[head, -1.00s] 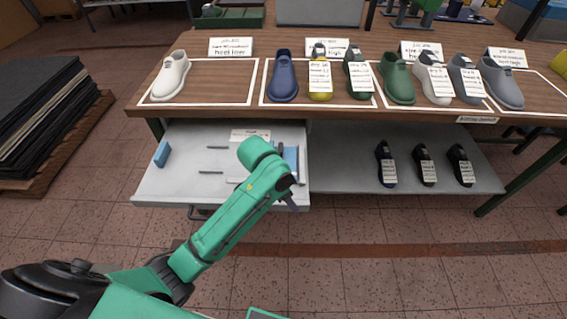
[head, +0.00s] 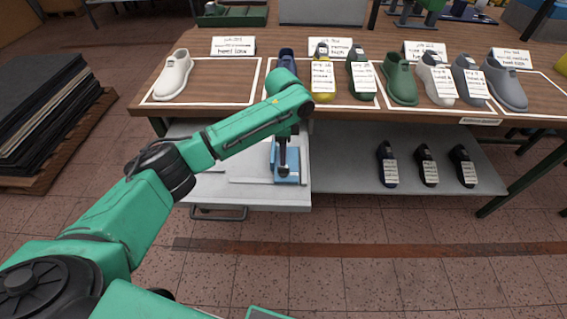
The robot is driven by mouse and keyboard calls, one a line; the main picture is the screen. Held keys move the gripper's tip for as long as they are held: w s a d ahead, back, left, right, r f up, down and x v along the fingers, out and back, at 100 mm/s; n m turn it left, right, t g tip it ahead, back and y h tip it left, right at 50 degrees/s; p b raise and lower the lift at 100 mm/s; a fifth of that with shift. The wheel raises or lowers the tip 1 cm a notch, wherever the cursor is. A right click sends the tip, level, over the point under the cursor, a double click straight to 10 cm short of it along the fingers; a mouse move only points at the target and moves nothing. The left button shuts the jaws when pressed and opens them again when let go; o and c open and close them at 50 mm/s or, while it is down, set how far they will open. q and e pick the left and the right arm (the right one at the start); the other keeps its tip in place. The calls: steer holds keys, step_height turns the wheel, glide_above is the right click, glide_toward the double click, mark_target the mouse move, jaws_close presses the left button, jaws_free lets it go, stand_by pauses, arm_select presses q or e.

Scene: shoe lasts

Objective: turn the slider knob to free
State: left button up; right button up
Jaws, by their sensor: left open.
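My left gripper (head: 284,170) points down over a blue block-like device (head: 287,180) in the right part of a pale grey open drawer (head: 270,203) under the table. The fingertips are at or just above the device; I cannot tell whether they touch it. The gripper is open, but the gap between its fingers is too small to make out. The slider knob cannot be told apart; the gripper covers part of the device. My right gripper is not in view.
Above the drawer, the wooden table (head: 220,92) bears a white shoe last (head: 172,76), a green one (head: 399,80), a grey one (head: 505,85) and several others, with cards. Dark lasts stand on the lower shelf (head: 345,165). A stack of dark sheets (head: 45,115) lies at left.

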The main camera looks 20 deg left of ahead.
mark_target(283, 171)
arm_select(q)
step_height(283, 171, down, 6)
jaws_close()
steer(key=shift+r, duration=0.1)
